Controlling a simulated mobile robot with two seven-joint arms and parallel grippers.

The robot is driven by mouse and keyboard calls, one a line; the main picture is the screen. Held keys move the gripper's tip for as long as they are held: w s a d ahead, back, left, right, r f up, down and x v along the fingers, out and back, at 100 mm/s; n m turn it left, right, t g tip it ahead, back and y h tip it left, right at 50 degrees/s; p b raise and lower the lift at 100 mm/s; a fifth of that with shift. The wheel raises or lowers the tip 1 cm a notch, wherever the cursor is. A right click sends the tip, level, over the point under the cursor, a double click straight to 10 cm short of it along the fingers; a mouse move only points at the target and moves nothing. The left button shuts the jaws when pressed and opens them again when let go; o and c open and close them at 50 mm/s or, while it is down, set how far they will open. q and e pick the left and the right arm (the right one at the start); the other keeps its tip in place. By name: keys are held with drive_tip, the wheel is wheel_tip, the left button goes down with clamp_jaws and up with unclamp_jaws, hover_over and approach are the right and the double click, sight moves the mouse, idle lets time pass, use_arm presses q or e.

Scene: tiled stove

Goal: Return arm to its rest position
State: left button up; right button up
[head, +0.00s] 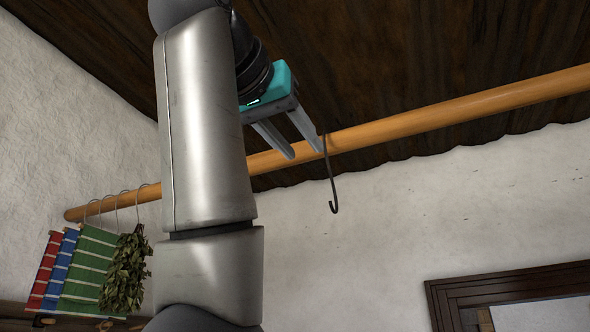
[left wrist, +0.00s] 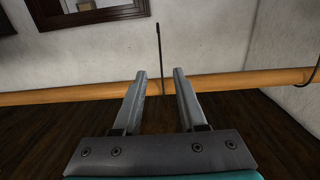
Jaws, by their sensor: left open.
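My left gripper (head: 304,150) is raised close to the wooden pole (head: 450,110) in the head view. Its two grey fingers are apart, with nothing seen held between them. A thin dark hook (head: 331,185) hangs down from the pole just beside the fingertips. In the left wrist view the open fingers (left wrist: 158,75) point toward the pole (left wrist: 235,82), and the hook (left wrist: 160,55) shows in line with the gap between them. Whether the fingers touch the hook or pole I cannot tell. My right gripper is in neither view.
Striped red, blue and green cloths (head: 85,265) and a leafy bundle (head: 126,272) hang at the pole's left end. A dark ceiling (head: 420,50) lies close above. A dark-framed picture or mirror (head: 510,290) is on the wall at lower right. Space below the pole is clear.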

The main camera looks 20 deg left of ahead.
use_arm(q)
drive_tip(key=shift+s, duration=0.45)
